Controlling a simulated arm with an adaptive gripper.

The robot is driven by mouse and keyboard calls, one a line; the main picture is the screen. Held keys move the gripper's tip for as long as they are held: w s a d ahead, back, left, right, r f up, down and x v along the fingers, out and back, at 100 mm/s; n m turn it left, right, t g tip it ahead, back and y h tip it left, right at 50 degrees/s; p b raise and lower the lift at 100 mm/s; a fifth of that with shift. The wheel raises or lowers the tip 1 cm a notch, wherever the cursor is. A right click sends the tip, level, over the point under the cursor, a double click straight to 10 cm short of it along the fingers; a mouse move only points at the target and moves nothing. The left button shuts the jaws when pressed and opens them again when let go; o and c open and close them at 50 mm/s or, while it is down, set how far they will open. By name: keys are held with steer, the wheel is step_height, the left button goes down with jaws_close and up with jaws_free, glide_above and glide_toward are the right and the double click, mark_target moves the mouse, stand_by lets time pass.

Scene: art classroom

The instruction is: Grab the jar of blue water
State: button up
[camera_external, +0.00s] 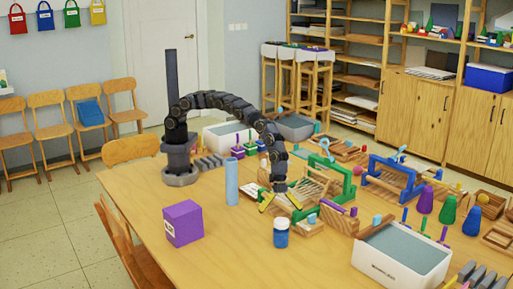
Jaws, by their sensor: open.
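The jar of blue water (281,234) is a small clear jar with blue in it, standing upright on the front part of the wooden table. It seems to have a pale top; its details are too small to tell. My gripper (277,204) points down with its yellow-tipped fingers spread apart. It is just behind and slightly left of the jar in the picture, apart from it, with nothing seen between the fingers. How high the fingers are above the table I cannot tell.
A purple box (183,223) and an upright light-blue cylinder (232,181) stand left of my gripper. A green frame (339,187) and wooden pieces crowd its right side. A white tub (404,252) stands right of the jar. The table (240,262) is clear at the front left.

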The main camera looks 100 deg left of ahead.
mark_target(282, 229)
steer(key=x, duration=0.4)
steer(key=shift+d+f, duration=0.15)
steer(key=shift+d, duration=0.05)
steer(key=shift+x, duration=0.8)
steer(key=shift+w+a, duration=0.1)
steer(key=c, duration=1.2)
